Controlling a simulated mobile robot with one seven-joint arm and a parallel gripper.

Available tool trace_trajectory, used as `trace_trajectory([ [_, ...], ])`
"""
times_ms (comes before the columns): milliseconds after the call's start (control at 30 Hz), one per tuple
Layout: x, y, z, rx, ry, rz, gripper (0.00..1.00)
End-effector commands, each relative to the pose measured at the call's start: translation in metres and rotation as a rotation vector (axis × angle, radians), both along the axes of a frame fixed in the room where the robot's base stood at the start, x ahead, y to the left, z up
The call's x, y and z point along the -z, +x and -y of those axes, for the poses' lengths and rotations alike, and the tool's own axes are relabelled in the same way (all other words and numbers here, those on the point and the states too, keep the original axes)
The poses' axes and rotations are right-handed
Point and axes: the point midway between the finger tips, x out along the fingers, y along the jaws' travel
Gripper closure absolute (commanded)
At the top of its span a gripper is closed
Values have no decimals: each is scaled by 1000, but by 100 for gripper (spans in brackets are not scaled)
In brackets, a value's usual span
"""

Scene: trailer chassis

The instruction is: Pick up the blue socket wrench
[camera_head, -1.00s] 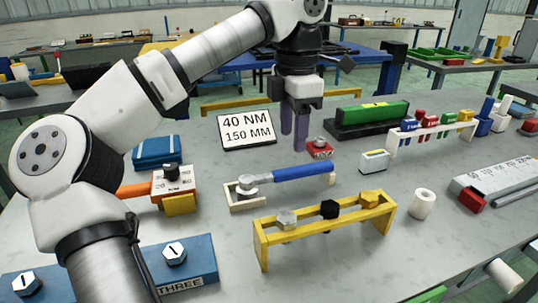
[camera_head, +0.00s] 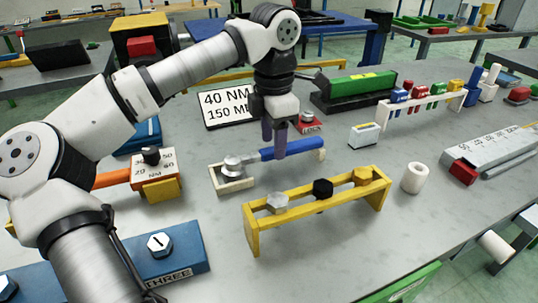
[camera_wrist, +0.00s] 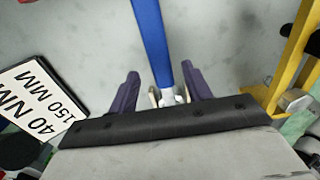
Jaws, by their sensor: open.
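The blue socket wrench (camera_head: 302,145) lies across a cream-coloured cradle (camera_head: 236,187), its silver head at the left end and its blue handle running right. In the wrist view, the blue handle (camera_wrist: 150,40) runs between the fingers of my open gripper (camera_wrist: 160,72), with a gap visible on each side. The silver part near the wrist is partly hidden by my gripper's body. I cannot tell the exact height between fingertips and handle.
A yellow rack (camera_head: 318,205) with several bolts stands just in front of the wrench. A sign reading 40 NM 150 MM (camera_head: 228,107) lies behind. A torque box (camera_head: 155,172) is left, a white cylinder (camera_head: 414,177) right.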

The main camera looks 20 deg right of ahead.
Motion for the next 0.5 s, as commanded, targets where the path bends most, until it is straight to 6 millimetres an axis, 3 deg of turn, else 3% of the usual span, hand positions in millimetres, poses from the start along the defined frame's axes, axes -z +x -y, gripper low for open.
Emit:
trace_trajectory([
  [300, 43, -3, 3, 1, 0, -2, 51],
  [500, 45, -3, 3, 1, 0, -1, 51],
])
